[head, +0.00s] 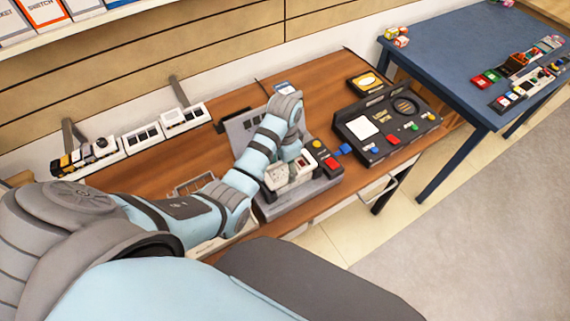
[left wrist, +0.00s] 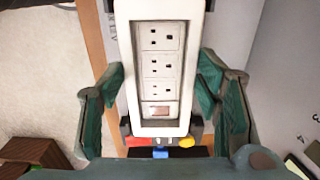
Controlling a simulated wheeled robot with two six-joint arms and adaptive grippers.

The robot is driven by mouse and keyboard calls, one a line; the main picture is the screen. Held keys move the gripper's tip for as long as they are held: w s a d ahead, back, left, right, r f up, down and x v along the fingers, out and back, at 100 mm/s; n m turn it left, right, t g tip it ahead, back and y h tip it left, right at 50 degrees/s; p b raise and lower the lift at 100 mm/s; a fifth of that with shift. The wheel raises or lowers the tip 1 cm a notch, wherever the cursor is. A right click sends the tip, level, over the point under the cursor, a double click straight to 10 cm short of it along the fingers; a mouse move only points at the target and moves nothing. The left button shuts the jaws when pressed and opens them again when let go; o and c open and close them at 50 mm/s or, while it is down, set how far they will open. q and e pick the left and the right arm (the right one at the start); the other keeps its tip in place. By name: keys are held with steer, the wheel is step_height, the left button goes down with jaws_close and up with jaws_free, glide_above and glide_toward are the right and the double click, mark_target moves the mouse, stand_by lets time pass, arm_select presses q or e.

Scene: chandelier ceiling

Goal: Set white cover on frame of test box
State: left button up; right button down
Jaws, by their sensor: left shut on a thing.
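My left gripper (head: 288,168) is over the grey test box (head: 268,208) on the wooden desk. In the left wrist view its green fingers (left wrist: 160,100) are shut on the white cover (left wrist: 189,112), one on each side. The cover is a long rounded white surround. Inside its outline show several sockets and a reddish switch. White socketed parts show beside the gripper in the head view, largely hidden by my arm. I cannot tell whether the cover touches the frame. Red, blue and yellow parts show beyond its lower end. My right gripper is not in view.
A black control console (head: 385,125) with coloured buttons stands right of the test box. White socket units (head: 143,138) line the desk's back left. A blue table (head: 455,55) with small items is at the right. Carpeted floor is clear in front.

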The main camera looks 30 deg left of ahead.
arm_select(q)
steer(key=shift+f, duration=0.2)
steer(key=shift+f, duration=0.1)
stand_by(0.5)
steer(key=o, duration=1.2)
steer(key=shift+r, duration=3.05)
